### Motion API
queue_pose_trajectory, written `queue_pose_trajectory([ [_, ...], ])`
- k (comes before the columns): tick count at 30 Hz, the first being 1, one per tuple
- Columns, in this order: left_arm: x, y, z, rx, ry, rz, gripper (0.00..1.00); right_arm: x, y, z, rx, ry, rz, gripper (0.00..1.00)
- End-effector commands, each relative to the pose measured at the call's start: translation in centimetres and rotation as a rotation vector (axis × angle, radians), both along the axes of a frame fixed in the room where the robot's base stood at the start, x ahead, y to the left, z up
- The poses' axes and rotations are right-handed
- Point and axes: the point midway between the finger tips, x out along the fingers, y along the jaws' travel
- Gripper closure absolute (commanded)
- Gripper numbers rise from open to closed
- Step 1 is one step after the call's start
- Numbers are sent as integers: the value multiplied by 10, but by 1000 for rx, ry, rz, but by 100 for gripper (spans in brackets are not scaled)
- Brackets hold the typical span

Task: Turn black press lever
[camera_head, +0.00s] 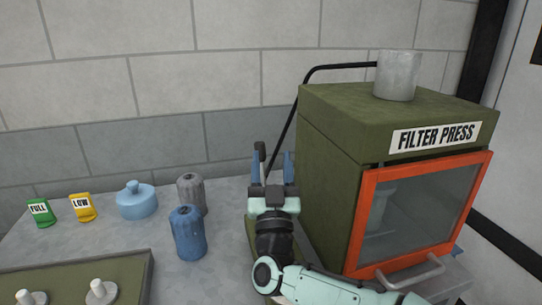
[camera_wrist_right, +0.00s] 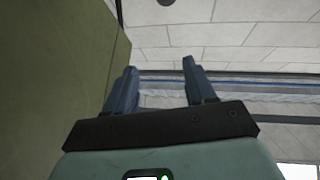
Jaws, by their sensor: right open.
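The green filter press (camera_head: 325,150) stands at the right, with an orange-framed glass door. A thin black bent rod (camera_head: 340,67) runs from behind the press top and down along its left side. A small black knob (camera_head: 260,148) shows just beyond the right gripper's left finger; I cannot tell whether it joins the rod. My right gripper (camera_head: 271,166) is open with blue fingers spread, left of the press. In the right wrist view the open fingers (camera_wrist_right: 160,82) have nothing between them, and a dark round end (camera_wrist_right: 166,2) shows at the top edge. My left gripper is not in view.
Two ribbed canisters, grey (camera_head: 191,190) and blue (camera_head: 188,234), stand left of the right gripper. A blue lidded pot (camera_head: 137,203), yellow LOW tag (camera_head: 82,208) and green FULL tag (camera_head: 41,213) are farther left. A green panel (camera_head: 135,270) with white knobs lies in front.

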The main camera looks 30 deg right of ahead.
Motion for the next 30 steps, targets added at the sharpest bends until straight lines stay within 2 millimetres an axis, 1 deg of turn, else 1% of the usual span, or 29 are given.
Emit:
queue_pose_trajectory([
  [1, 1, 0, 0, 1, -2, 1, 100, -6, 3, -6, 1, 3, 2, 45],
  [6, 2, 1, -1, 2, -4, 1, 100, -26, 12, -21, 1, 2, 1, 45],
  [12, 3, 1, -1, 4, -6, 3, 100, -37, 18, -29, -1, 0, -1, 45],
  [30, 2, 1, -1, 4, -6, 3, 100, -38, 18, -30, 0, 0, 0, 45],
])
